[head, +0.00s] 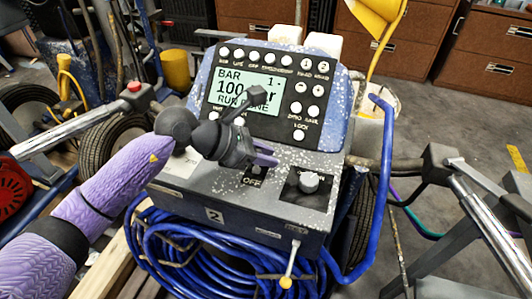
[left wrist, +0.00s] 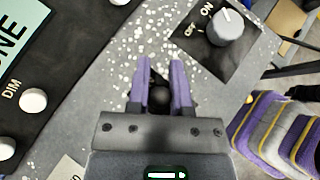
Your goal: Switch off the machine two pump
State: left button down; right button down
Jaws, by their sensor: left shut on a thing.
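The machine (head: 165,190) carries a white label with a 2 on its front. Its lit screen (head: 245,92) reads BAR, 100 bar and RUN. A grey round knob (head: 309,182) sits on a black plate at the right of its top. In the left wrist view a grey knob (left wrist: 228,25) has ON and OFF beside it. A second plate reading OFF (head: 252,182) is partly hidden under my left gripper (head: 270,156). In the left wrist view my left gripper (left wrist: 159,85) is shut on a small dark round piece (left wrist: 158,94). My right gripper is out of view.
A blue hose (head: 215,255) is coiled below the machine's front. A bent blue tube (head: 385,165) rises at its right. A handle with a red button (head: 134,87) stands at the left. Brown drawers (head: 490,60) stand behind.

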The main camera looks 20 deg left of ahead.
pick_arm(q)
jog(key=shift+s+f+m+t+b, duration=0.1)
jog(key=shift+s+m+t+b, duration=0.35)
jog(key=shift+t+b, duration=0.4)
jog(key=shift+s+m+t+h+b, duration=0.15)
jog(key=shift+m+t+h+b, duration=0.25)
jog(key=shift+t, duration=0.35)
jog(key=shift+s+m+t+h+b, duration=0.3)
jog(key=shift+m+t+b, duration=0.15)
jog(key=shift+t+b, duration=0.2)
jog(key=shift+s+t+b, duration=0.1)
jog(key=shift+t+b, duration=0.15)
jog(key=shift+b, duration=0.1)
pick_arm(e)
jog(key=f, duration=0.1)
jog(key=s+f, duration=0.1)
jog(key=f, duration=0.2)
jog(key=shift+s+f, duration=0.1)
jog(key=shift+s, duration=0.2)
pick_arm(q)
jog(key=shift+r+m, duration=0.2)
jog(key=shift+m, duration=0.1)
jog(key=c, duration=0.7)
grip_release()
jog(key=shift+o, duration=0.8)
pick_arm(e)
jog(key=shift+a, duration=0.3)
